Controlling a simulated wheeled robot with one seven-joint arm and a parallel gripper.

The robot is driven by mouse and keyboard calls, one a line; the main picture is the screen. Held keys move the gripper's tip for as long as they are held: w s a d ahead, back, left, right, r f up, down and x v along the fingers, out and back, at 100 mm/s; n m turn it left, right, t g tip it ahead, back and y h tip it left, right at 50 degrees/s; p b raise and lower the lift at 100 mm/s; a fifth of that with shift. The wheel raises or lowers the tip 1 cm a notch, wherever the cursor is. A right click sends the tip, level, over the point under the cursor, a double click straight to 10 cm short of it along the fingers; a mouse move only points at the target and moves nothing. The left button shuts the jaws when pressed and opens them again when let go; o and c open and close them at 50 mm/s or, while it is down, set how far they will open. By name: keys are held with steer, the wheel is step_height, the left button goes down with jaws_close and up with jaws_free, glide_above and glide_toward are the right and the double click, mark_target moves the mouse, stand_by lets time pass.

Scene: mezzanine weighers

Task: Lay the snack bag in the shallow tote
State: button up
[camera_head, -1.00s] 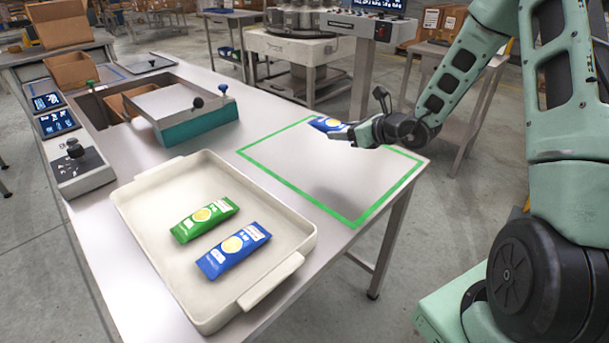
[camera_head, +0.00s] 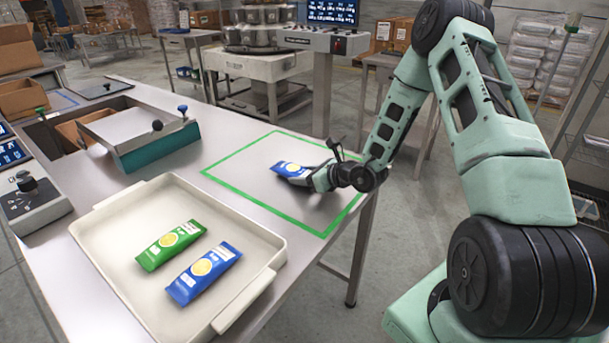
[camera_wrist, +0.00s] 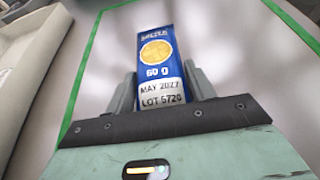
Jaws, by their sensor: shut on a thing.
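A blue snack bag (camera_head: 290,170) with a yellow round print is between the fingers of my gripper (camera_head: 312,180), over the green-outlined square on the table. In the wrist view the bag (camera_wrist: 158,55) stands out past both fingers of my gripper (camera_wrist: 160,92), which are shut on its near end. Its label reads 60 g, MAY 2027, LOT 5720. I cannot tell whether the bag touches the table. The shallow tote (camera_head: 110,222), cream with low walls, sits left of the square. It holds a green bag (camera_head: 170,245) and another blue bag (camera_head: 205,273), lying side by side.
The green outline (camera_head: 235,158) marks the table's right part. A teal-sided box (camera_head: 160,145) with a lid stands behind the tote. A control box (camera_head: 30,203) stands at the left edge. The tote's left and back floor is bare.

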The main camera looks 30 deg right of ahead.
steer(key=shift+f, duration=0.1)
steer(key=o, duration=1)
